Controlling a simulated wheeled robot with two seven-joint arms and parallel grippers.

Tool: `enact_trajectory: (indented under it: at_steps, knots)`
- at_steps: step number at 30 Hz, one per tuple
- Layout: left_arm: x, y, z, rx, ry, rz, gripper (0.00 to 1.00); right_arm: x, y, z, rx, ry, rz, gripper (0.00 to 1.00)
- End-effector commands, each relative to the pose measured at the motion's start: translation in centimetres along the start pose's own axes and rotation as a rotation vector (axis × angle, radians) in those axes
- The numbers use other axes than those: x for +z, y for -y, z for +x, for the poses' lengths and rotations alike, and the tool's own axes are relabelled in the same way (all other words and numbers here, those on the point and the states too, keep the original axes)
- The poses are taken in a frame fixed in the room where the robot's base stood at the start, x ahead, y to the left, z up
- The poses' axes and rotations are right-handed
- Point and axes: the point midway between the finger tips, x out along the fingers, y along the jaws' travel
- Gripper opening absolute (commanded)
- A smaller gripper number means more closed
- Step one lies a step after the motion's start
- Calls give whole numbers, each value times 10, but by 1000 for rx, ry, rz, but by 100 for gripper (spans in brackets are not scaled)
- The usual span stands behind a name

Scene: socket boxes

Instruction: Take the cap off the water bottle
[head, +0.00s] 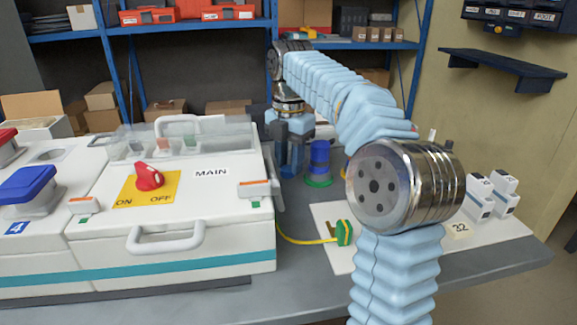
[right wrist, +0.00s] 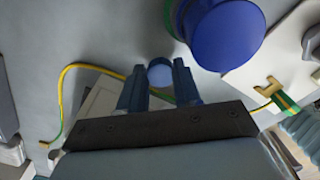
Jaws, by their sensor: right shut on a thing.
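My right gripper (head: 290,158) reaches down over the far part of the bench, just right of the white MAIN box. In the right wrist view its two dark blue fingers (right wrist: 160,92) close around a small round blue cap (right wrist: 160,72). The water bottle itself is not clear in either view; the gripper and fingers cover that spot. I cannot tell whether the cap still sits on a bottle neck. My left gripper is not in view.
A blue cylinder on a green base (head: 319,157) stands close right of the gripper. The MAIN box (head: 205,245), with a clear lid, is to the left. A yellow-green cable plug (head: 344,232) lies on a white plate (head: 335,258). Shelves stand behind.

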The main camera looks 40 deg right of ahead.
Motion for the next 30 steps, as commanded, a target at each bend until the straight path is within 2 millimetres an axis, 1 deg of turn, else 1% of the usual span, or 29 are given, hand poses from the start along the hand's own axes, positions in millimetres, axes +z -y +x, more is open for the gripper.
enact_trajectory:
  at_steps: [1,4,14,15,19,26,30]
  knots:
    - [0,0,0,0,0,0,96,0,0,8,-2,-1,-1,0]
    - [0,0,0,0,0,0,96,0,0,18,-1,-1,-1,0]
    - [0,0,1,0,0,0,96,0,0,21,1,0,0,0]
    - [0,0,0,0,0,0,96,0,0,20,1,0,0,38]
    - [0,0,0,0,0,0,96,0,0,20,1,0,0,58]
    - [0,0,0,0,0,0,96,0,0,20,1,0,0,58]
    - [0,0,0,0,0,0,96,0,0,12,1,1,0,58]
